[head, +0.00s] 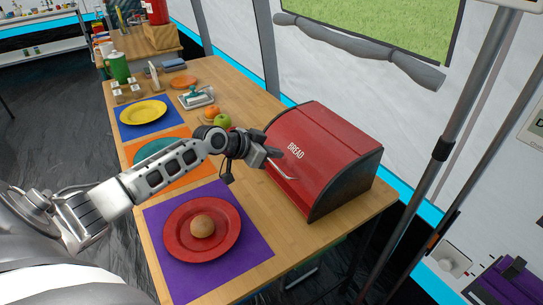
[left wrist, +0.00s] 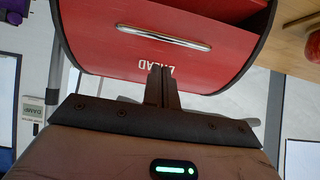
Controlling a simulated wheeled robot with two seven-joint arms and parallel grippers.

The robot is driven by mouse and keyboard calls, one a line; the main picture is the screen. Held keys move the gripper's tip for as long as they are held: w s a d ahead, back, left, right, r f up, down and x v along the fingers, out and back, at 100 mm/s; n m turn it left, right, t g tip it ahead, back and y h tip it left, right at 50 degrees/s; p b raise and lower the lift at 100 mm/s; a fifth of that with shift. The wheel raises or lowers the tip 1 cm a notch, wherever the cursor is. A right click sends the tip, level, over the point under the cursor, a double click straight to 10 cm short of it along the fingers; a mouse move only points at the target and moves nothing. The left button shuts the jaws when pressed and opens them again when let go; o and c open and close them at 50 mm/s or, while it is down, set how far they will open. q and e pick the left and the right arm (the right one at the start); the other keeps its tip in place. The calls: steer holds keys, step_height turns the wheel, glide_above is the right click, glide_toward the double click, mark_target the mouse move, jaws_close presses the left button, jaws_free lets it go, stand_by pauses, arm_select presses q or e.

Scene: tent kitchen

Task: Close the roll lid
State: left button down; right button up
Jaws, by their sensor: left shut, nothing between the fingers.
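The red bread box (head: 330,150) stands at the right end of the wooden table. Its curved roll lid (head: 318,141) carries the word BREAD and a silver handle (head: 283,172) near its lower edge. In the left wrist view, the lid (left wrist: 110,48) and handle (left wrist: 165,38) appear upside down, with a darker red opening (left wrist: 215,10) beyond the lid's edge, so the lid looks partly open. My left gripper (head: 270,153) is shut and empty in front of the lid. Its fingertips (left wrist: 161,72) are close to the lettering; contact cannot be told. My right gripper is not in view.
A red plate with a bread roll (head: 202,226) lies on a purple mat (head: 255,255) in front of the box. Green and orange fruit (head: 222,121) sit behind my left arm. Yellow and teal plates stand farther left. Tent poles (head: 440,150) rise at the right.

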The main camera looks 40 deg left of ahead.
arm_select(q)
steer(key=shift+s+a+f, duration=0.1)
steer(key=shift+s+f, duration=0.15)
steer(key=shift+f, duration=0.45)
